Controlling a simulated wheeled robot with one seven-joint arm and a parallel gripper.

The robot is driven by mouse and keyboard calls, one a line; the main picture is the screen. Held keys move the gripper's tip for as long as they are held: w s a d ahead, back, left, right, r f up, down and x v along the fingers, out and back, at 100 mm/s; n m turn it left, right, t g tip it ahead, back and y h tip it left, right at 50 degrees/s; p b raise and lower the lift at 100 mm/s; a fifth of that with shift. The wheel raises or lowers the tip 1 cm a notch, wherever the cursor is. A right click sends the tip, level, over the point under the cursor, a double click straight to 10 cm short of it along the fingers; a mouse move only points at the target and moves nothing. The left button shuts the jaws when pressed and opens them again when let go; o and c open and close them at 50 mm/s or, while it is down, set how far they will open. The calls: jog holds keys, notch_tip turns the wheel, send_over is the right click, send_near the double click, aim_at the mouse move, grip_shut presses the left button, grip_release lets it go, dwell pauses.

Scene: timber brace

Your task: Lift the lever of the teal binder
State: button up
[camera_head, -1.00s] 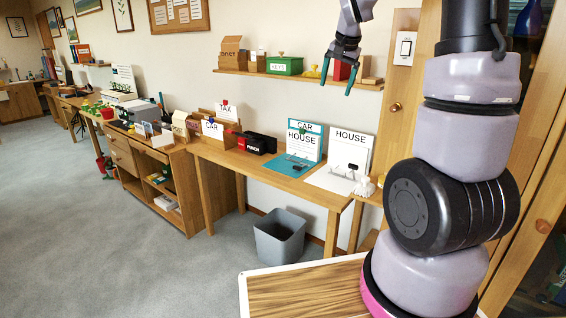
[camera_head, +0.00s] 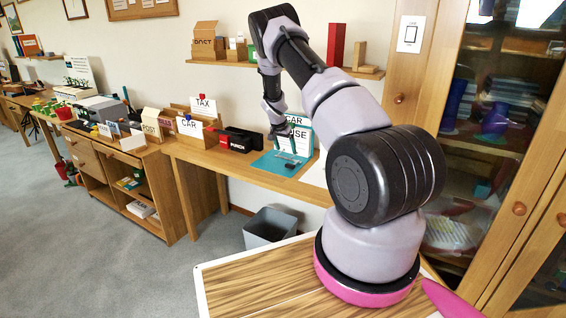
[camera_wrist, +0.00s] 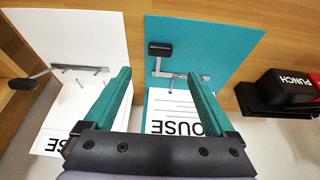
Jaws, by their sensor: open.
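The teal binder lies open on the wall desk; its flat half shows in the head view (camera_head: 268,164) and in the wrist view (camera_wrist: 215,38). Its lever (camera_wrist: 160,48) is a black knob on a grey metal arm, beside the rings and a sheet headed "HOUSE" (camera_wrist: 182,122). My gripper (camera_wrist: 158,75) is open and empty, its two teal fingers pointing towards the binder. In the wrist view the knob appears between and beyond the fingertips. I cannot tell the gap from fingertips to knob. In the head view my gripper (camera_head: 293,146) hangs over the binder and partly hides it.
A white binder (camera_wrist: 75,35) with a similar black-knobbed lever (camera_wrist: 22,84) lies beside the teal one. A black and red punch (camera_head: 237,140) stands on its other side. A shelf (camera_head: 225,65) with boxes runs above the desk. A grey bin (camera_head: 268,228) stands on the floor below.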

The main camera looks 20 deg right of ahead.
aim_at(289, 165)
jog(key=x, duration=1)
jog(key=shift+f, duration=0.3)
grip_shut()
